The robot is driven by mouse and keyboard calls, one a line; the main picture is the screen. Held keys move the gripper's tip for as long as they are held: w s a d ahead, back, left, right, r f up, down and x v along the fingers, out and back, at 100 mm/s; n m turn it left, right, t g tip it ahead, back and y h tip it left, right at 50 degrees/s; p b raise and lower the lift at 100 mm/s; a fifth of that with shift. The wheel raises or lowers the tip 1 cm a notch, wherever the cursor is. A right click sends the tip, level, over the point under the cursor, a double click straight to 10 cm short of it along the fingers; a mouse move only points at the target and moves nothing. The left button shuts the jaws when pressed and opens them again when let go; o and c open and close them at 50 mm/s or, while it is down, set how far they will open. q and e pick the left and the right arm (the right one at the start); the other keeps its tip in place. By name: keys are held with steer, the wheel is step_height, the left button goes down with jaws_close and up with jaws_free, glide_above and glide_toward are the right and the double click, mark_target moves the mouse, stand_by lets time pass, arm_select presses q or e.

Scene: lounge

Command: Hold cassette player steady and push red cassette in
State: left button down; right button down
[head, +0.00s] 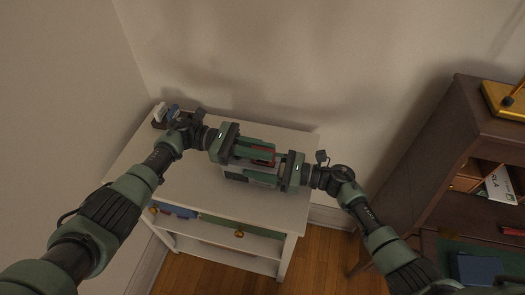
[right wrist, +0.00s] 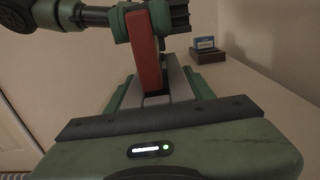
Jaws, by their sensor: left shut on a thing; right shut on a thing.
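The red cassette (head: 264,154) is between the two grippers above the white table. In the right wrist view the red cassette (right wrist: 148,52) stands on edge, its lower end at the dark slot in the top of the grey cassette player (right wrist: 157,100). How deep it sits is hidden. My left gripper (head: 258,149) is shut on the cassette; its green fingers also show at the top of the right wrist view (right wrist: 145,25). My right gripper (head: 262,168) is shut on the cassette player, with a green finger along each side. The player is mostly covered by the fingers in the head view.
A dark holder (head: 158,123) with a blue cassette (right wrist: 205,43) stands at the white table's (head: 200,240) far left corner. The tabletop around the grippers is clear. A wall lies behind. A dark wooden desk (head: 425,150) with shelves stands at the right.

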arm_select(q)
steer(key=shift+r, duration=0.3)
arm_select(e)
steer(key=shift+d+f, duration=0.1)
steer(key=shift+f, duration=0.15)
arm_select(q)
steer(key=shift+f, duration=0.95)
arm_select(e)
steer(key=shift+s+f, duration=0.1)
steer(key=shift+f, duration=0.05)
arm_select(q)
steer(key=shift+d+f, duration=0.1)
steer(key=shift+f, duration=0.1)
arm_select(e)
steer(key=shift+s, duration=0.2)
stand_by(0.4)
